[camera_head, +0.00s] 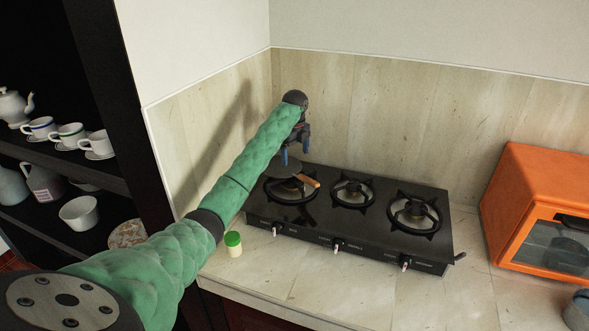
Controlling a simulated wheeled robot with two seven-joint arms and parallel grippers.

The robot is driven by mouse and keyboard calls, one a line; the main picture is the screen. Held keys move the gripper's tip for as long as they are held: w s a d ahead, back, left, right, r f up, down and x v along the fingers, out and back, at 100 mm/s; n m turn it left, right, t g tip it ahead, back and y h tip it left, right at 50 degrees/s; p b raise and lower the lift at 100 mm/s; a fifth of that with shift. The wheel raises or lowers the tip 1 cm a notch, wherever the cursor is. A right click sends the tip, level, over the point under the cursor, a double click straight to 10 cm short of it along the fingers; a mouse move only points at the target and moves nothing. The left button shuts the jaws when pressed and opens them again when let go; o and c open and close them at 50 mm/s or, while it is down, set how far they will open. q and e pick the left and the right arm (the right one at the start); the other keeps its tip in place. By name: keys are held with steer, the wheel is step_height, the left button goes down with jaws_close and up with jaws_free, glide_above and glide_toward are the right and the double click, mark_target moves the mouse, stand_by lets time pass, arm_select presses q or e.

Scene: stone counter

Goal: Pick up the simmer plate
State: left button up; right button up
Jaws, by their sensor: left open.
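The simmer plate (283,168) is a dark flat disc with a wooden handle (308,180). It is on the left burner of the black gas stove, and its handle points right and toward the front. My left arm reaches in from the left, and its gripper (294,153) is over the far side of the plate. I cannot tell whether a fingertip touches the plate. The arm and gripper hide part of the plate's left and far side. My right gripper is not in view.
The black stove (345,215) has three burners and front knobs. A small green-lidded jar (233,244) stands at its front left. An orange oven (540,213) stands at right. A dark shelf (80,180) with cups is at left. The front counter (330,290) is clear.

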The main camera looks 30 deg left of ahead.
mark_target(293, 175)
arm_select(q)
steer(key=shift+s+d+r+m, duration=0.1)
steer(key=shift+s+m, duration=0.1)
steer(key=shift+m, duration=1)
step_height(293, 175, down, 3)
steer(key=shift+r+p, duration=0.1)
steer(key=shift+p, duration=0.7)
steer(key=shift+a+f+p, duration=0.3)
steer(key=shift+f+p, duration=0.4)
steer(key=shift+p, duration=0.15)
step_height(293, 175, down, 3)
steer(key=shift+s+a+r+p, duration=0.1)
steer(key=shift+a+r+p, duration=0.1)
steer(key=shift+p, duration=0.75)
steer(key=shift+f, duration=0.6)
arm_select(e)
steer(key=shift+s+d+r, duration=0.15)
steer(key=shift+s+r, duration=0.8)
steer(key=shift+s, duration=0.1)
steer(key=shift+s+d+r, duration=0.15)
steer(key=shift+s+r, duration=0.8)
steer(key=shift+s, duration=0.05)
arm_select(q)
steer(key=shift+c, duration=0.4)
